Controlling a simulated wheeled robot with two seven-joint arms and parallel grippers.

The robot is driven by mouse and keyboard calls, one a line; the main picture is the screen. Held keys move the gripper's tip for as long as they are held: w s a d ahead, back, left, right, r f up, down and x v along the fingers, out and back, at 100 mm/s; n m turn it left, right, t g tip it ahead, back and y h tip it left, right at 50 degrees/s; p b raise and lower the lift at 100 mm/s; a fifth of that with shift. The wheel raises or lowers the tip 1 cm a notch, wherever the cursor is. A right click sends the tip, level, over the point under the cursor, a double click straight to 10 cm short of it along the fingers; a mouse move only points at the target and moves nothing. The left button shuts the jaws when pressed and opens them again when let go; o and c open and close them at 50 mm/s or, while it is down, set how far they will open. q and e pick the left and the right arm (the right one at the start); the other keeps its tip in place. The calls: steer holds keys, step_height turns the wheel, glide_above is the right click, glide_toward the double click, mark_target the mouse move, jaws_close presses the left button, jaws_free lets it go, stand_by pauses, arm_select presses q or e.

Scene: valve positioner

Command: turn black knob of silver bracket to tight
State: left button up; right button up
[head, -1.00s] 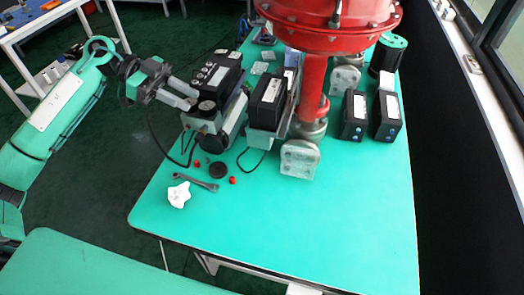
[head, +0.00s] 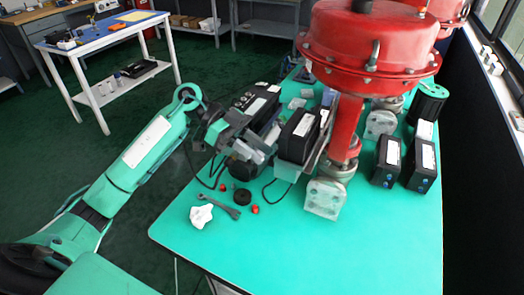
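My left gripper (head: 261,153) reaches in from the left over the small assembly below the black box (head: 256,107). Its grey fingers cover the place where the black knob and silver bracket showed earlier, so both are mostly hidden now. I cannot tell whether the fingers are around the knob, touching it or just above it, or how far apart they are. My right gripper is not in view.
The red actuator (head: 370,40) stands close to the right of my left gripper, beside another black box (head: 300,135). A black disc (head: 241,198), a wrench (head: 222,205) and a white knob-like part (head: 201,216) lie on the green table (head: 300,245). The table's front is clear.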

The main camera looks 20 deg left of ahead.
arm_select(q)
steer(key=shift+s+d+f, duration=0.1)
steer(key=shift+d+f, duration=0.15)
steer(key=shift+d, duration=0.45)
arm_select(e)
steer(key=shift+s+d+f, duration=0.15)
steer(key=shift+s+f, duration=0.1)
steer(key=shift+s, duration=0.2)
arm_select(q)
jaws_close()
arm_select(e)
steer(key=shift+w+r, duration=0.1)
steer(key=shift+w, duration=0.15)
